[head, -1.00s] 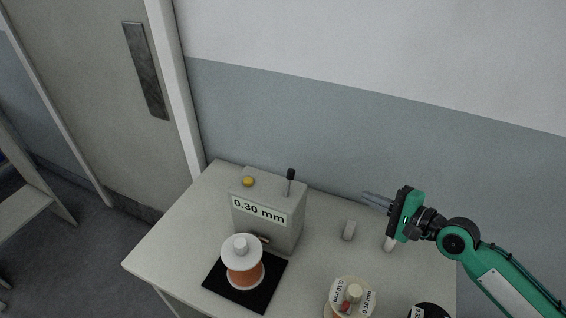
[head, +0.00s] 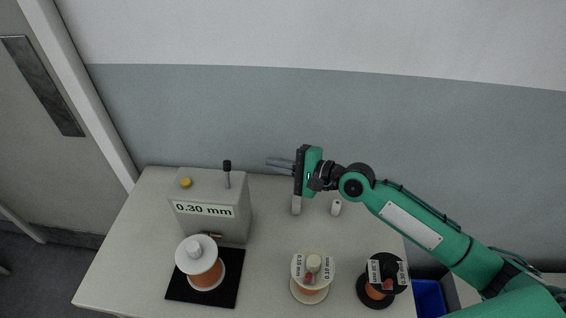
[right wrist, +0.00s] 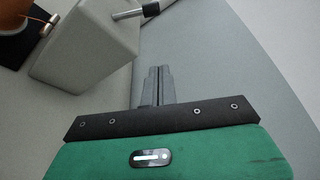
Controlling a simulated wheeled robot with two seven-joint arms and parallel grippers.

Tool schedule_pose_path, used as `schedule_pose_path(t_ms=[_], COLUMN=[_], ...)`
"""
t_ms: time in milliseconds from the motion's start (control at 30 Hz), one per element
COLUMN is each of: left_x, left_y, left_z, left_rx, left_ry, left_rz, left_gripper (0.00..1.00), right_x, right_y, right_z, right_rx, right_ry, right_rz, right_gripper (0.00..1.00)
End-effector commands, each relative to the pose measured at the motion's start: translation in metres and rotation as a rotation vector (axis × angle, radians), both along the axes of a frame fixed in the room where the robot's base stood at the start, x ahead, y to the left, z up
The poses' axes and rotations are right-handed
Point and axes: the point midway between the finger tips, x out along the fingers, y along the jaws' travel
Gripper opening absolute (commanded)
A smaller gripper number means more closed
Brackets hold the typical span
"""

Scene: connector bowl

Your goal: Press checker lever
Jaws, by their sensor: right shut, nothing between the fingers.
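The checker is a grey box (head: 212,217) labelled "0.30 mm" on the table, with a yellow button (head: 186,183) on its top left. Its lever (head: 227,174) stands upright on the top right, a thin rod with a black knob. In the right wrist view the lever (right wrist: 138,12) sticks out from the box (right wrist: 88,45) at the top. My right gripper (head: 268,163) is shut and empty, to the right of the lever and apart from it, fingers pointing left. Its closed fingers also show in the right wrist view (right wrist: 157,80). My left gripper is not in view.
A copper wire spool (head: 200,262) stands on a black mat (head: 232,280) before the checker. A spool labelled 0.10 mm (head: 312,272) and a black-topped spool (head: 386,275) stand to the right. Two small grey pieces (head: 296,206) (head: 336,208) stand near the wall.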

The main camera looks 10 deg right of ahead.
Motion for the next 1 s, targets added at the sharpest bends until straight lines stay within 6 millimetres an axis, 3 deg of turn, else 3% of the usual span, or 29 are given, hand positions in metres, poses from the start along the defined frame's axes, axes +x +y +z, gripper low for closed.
schedule_pose_path(t_ms=[267,600,1000], left_x=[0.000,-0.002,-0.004], left_y=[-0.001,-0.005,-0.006], left_z=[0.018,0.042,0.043], left_rx=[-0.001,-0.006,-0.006], left_ry=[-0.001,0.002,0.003], left_rz=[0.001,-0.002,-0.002], left_gripper=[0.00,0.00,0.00], right_x=[0.033,0.014,0.012], right_y=[0.047,0.074,0.077], right_z=[-0.004,0.006,0.006], right_rx=[0.000,0.000,-0.001], right_ry=[0.000,0.000,0.000], right_rz=[0.001,0.001,0.001], right_gripper=[0.00,0.00,0.00])
